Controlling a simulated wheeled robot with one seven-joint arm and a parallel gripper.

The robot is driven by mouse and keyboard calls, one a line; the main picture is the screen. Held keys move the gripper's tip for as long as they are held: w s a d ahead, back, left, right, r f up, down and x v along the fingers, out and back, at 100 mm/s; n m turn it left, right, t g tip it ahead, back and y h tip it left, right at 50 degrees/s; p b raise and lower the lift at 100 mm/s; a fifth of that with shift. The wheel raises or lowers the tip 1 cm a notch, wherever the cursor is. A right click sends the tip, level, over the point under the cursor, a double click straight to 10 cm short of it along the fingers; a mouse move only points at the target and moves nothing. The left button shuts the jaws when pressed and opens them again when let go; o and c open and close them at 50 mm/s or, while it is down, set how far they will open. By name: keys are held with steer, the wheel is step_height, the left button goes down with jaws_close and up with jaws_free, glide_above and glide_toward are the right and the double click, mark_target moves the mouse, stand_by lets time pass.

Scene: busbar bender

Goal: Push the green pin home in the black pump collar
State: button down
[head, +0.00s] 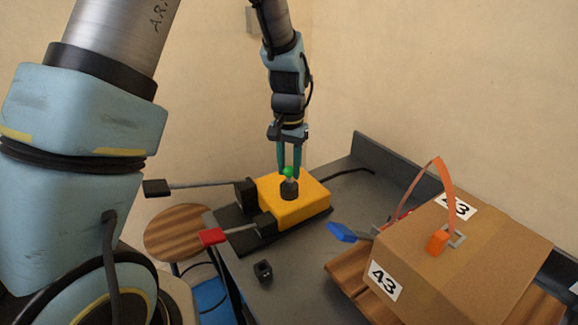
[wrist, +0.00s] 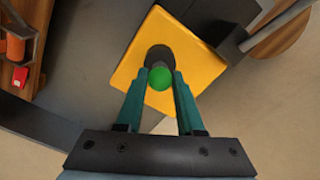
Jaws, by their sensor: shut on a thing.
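The green pin (head: 288,171) stands in the top of the black pump collar (head: 289,188), on top of a yellow block (head: 312,206). In the wrist view the pin's round green head (wrist: 160,77) shows between my fingertips, with the dark collar (wrist: 159,54) just beyond it. My gripper (head: 289,172) points straight down from above, its two teal fingers on either side of the pin. My gripper (wrist: 160,80) is shut on the pin. How deep the pin sits in the collar is hidden by the fingers and its own head.
A black-ended lever (head: 190,187) and a red-ended lever (head: 225,235) reach left from the yellow block. A small black socket (head: 263,270) lies on the grey bench. A cardboard box (head: 470,255) and a blue-ended handle (head: 342,232) stand to the right.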

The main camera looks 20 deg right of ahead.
mark_target(289, 168)
steer(key=shift+f+b, duration=0.35)
steer(key=shift+f, duration=0.25)
steer(key=shift+c, duration=2.2)
jaws_free()
step_height(289, 168, up, 11)
steer(key=b, duration=0.2)
steer(key=shift+f+b, duration=0.1)
steer(key=shift+b, duration=0.2)
steer(key=shift+s, duration=0.15)
